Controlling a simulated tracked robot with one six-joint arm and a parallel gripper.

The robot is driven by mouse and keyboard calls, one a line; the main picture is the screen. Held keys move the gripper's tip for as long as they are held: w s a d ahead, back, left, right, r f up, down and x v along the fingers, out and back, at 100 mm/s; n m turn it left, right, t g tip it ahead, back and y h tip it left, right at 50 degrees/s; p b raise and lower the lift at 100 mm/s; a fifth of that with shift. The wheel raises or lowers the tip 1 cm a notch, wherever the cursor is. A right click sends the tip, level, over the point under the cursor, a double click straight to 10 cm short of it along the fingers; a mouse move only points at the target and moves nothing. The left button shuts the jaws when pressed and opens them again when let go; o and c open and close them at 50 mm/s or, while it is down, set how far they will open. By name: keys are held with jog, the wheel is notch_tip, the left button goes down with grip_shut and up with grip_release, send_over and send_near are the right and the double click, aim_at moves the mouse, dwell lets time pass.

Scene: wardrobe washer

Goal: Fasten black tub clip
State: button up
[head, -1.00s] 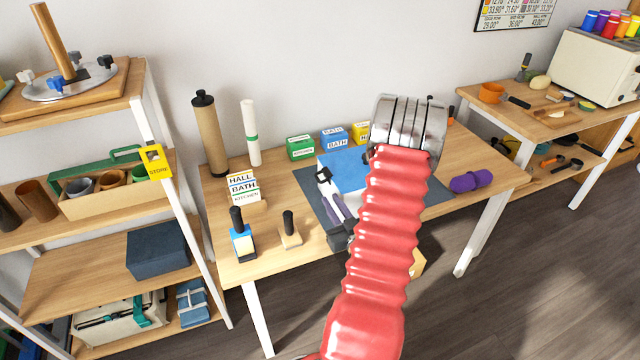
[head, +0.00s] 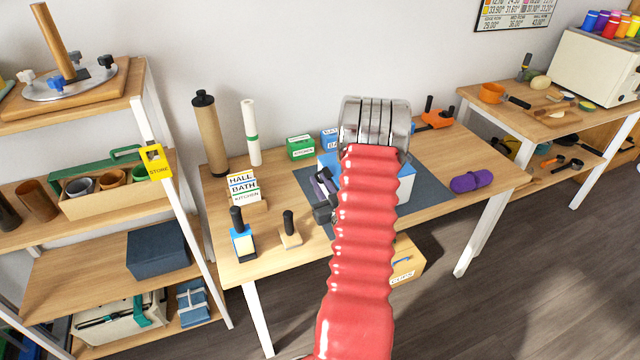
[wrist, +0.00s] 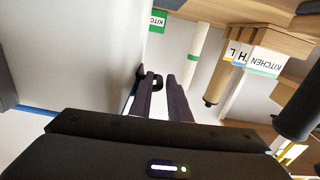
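A white tub (head: 406,188) with a blue lid (head: 328,161) stands on the dark mat, largely hidden behind my red arm. In the wrist view, its pale wall (wrist: 75,55) fills the left side. A small black piece, probably the black tub clip (wrist: 157,82), shows at the fingertips beside that wall; I cannot tell whether it is fastened. My gripper (wrist: 161,83) is open, with a gap between its two dark fingers and the black piece at the gap. In the head view, my gripper (head: 321,184) is beside the tub's left side, partly hidden by my arm.
The dark mat (head: 428,184) lies on the workbench. A label block (head: 243,188), two stamp-like tools, a green box (head: 300,147) and upright rolls stand left and behind. A purple roll (head: 472,181) and an orange tool (head: 436,119) lie right. Shelves flank the left.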

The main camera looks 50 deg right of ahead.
jog(key=shift+c, duration=0.3)
grip_shut()
jog(key=shift+s+d+r+m, duration=0.1)
jog(key=shift+r+m, duration=0.1)
jog(key=shift+m, duration=0.5)
jog(key=shift+d+r+m, duration=0.1)
jog(key=shift+r+m, duration=0.1)
jog(key=shift+m, duration=0.5)
jog(key=shift+o, duration=0.3)
grip_release()
jog(key=v, duration=1.4)
